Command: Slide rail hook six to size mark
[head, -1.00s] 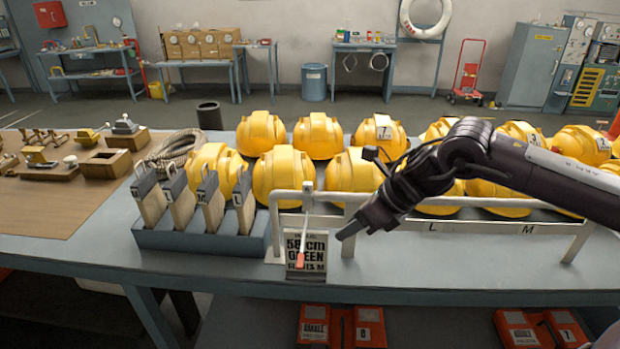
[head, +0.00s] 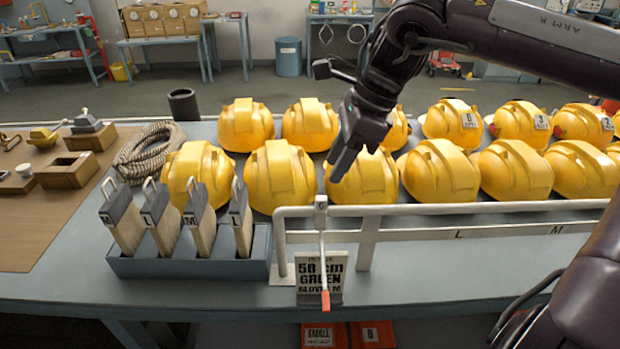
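The white rail (head: 420,209) runs along the front of the bench, with size marks L (head: 459,234) and M (head: 557,229) on its lower bar. A hook (head: 322,245) with a grey top block and an orange-red tip hangs near the rail's left end, left of both marks. My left gripper is not in view.
Several yellow helmets (head: 279,178) stand in rows behind the rail. A grey rack (head: 190,266) with lettered upright pieces stands left of the rail. A coil of rope (head: 150,150) and a dark cup (head: 184,104) lie farther back.

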